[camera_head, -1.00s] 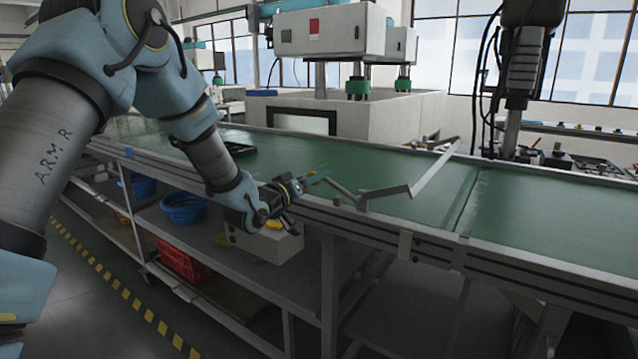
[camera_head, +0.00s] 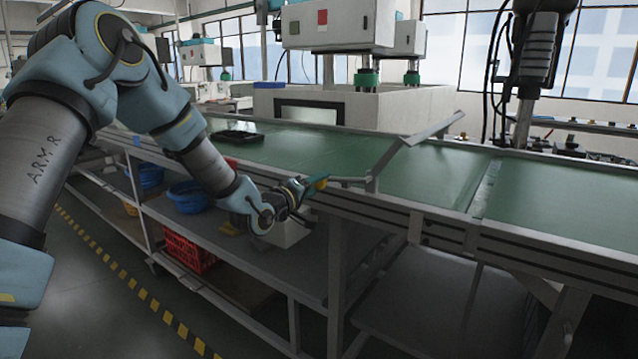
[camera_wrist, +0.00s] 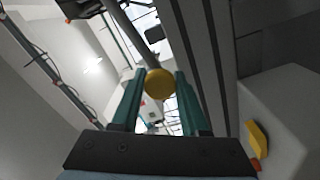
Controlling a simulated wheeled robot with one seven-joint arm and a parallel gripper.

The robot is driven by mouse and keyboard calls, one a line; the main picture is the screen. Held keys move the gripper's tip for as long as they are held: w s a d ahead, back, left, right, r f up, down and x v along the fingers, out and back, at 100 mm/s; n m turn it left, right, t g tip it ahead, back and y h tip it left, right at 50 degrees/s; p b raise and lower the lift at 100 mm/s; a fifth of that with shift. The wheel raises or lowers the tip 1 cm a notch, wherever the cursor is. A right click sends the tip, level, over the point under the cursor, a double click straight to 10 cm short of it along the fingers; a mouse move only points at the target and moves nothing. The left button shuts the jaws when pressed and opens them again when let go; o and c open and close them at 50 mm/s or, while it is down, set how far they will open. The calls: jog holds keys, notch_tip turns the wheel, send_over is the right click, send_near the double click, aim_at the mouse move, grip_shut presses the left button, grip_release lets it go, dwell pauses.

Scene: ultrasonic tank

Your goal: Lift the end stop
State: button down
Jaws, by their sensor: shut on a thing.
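The end stop (camera_head: 430,132) is a thin grey bar at the conveyor's near edge. Its bent arm slopes up from the edge and the bar reaches back, tilted above the green belt. A thin lever runs left from its pivot to my gripper (camera_head: 320,184). In the wrist view my gripper (camera_wrist: 158,88) has its two teal fingers on either side of a round yellow knob (camera_wrist: 159,84) on the dark lever (camera_wrist: 126,28), shut on it.
The green conveyor belt (camera_head: 300,146) runs across the view, with a black tray (camera_head: 238,136) on it. Its metal side rail (camera_head: 465,234) is close by my gripper.

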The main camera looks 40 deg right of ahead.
jog(key=shift+f, duration=0.25)
jog(key=c, duration=0.7)
grip_release()
jog(key=shift+o, duration=1.4)
jog(key=shift+r, duration=0.1)
jog(key=b+v, duration=0.2)
jog(key=v, duration=0.9)
